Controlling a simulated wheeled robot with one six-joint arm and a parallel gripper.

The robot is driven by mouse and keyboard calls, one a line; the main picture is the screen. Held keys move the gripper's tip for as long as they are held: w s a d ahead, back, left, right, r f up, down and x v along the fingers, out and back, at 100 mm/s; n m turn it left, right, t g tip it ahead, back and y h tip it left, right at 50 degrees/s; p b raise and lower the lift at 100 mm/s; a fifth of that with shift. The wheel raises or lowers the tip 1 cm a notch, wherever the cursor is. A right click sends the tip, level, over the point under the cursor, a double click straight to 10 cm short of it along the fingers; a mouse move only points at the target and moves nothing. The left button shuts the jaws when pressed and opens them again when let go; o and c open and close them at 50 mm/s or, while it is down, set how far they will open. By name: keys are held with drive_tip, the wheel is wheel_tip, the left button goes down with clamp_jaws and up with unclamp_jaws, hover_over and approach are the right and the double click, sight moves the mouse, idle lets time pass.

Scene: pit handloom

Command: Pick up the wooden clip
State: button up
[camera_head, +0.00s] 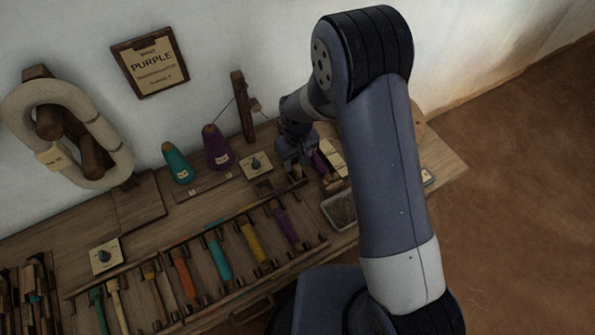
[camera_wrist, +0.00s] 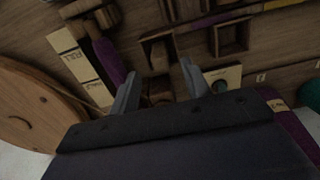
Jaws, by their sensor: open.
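My gripper (camera_wrist: 158,80) is open in the wrist view, with its two grey fingers apart. A small brown wooden piece (camera_wrist: 157,52), which looks like the wooden clip, lies on the wooden bench in line with the gap between the fingers. I cannot tell its height relative to the fingertips, and nothing appears gripped. In the head view, my gripper (camera_head: 296,158) is low over the right part of the bench, partly hidden by my arm. A small wooden piece (camera_head: 297,173) shows just below it there.
A purple bobbin (camera_wrist: 110,62) and pale labelled cards (camera_wrist: 80,60) lie left of the fingers in the wrist view. A dial plate (camera_wrist: 223,78) is at right. In the head view, a purple cone (camera_head: 217,150), a wooden post (camera_head: 243,105) and a grey tray (camera_head: 340,210) stand nearby.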

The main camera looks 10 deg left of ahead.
sight(297, 167)
drive_tip(key=shift+s+f+p, duration=0.15)
drive_tip(key=shift+f+p, duration=0.15)
drive_tip(key=shift+f, duration=1.9)
drive_tip(key=shift+c, duration=0.4)
clamp_jaws()
